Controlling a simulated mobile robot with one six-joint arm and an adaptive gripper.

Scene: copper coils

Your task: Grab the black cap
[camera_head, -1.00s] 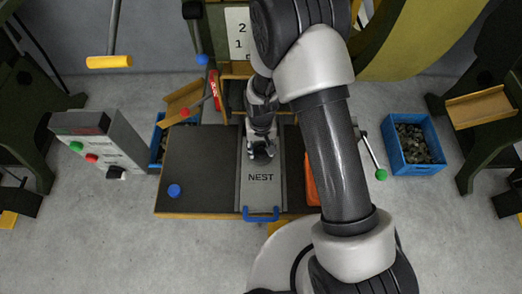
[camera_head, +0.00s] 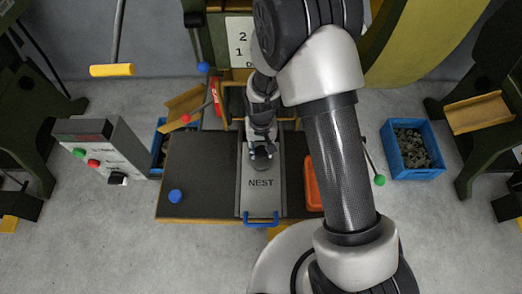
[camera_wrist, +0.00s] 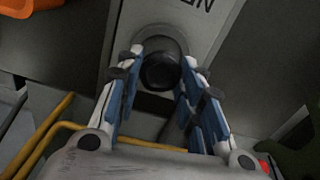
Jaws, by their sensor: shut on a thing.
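The black cap (camera_wrist: 161,70) is a dark round piece on the grey NEST plate in the wrist view. My gripper (camera_wrist: 164,58) has its two blue-padded fingers on either side of the cap, closed on it. In the head view, my gripper (camera_head: 261,160) points down over the grey NEST plate (camera_head: 262,200), just behind the lettering. There the cap is mostly hidden by the gripper. I cannot tell whether the cap is lifted off the plate.
The plate lies on a dark table (camera_head: 205,200) and has a blue handle (camera_head: 261,219) in front. A blue knob (camera_head: 175,196) is to the left and an orange tray (camera_head: 312,184) to the right. A green-tipped lever (camera_head: 379,180) and a blue parts bin (camera_head: 412,170) are farther right.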

